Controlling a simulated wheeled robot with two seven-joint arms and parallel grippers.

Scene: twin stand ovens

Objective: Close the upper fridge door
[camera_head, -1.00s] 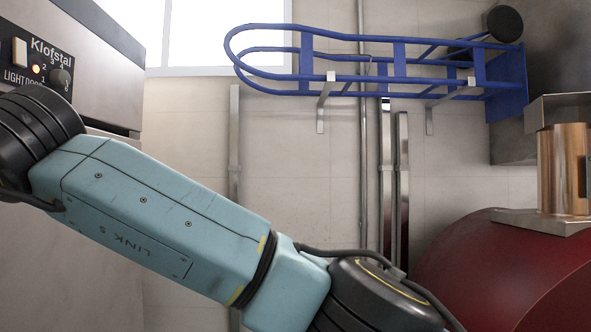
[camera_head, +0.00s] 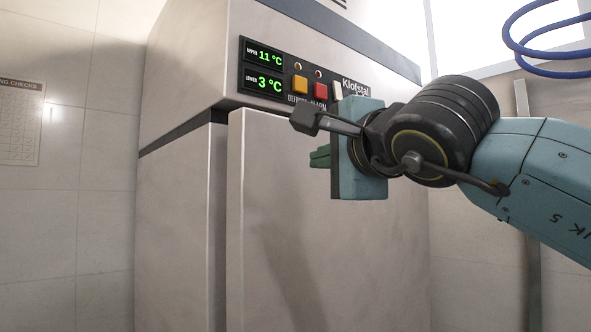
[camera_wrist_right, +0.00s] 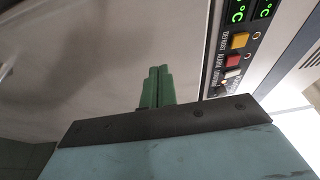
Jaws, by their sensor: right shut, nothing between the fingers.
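The upper fridge door (camera_head: 275,235) is a tall pale metal panel below the control panel in the head view. A dark gap shows along its left edge, between it and the cabinet side; I cannot tell exactly how far it stands open. My right gripper (camera_head: 318,157) is in front of the door's upper part, just below the control panel. Its green fingers are shut and empty. In the right wrist view, the shut fingers (camera_wrist_right: 156,86) point toward the pale door surface (camera_wrist_right: 90,50); I cannot tell whether they touch it. My left gripper is out of view.
The fridge's control panel (camera_head: 285,80) shows upper 11 °C and lower 3 °C, with yellow and red buttons. A tiled wall (camera_head: 65,220) with a paper chart (camera_head: 20,122) is at left.

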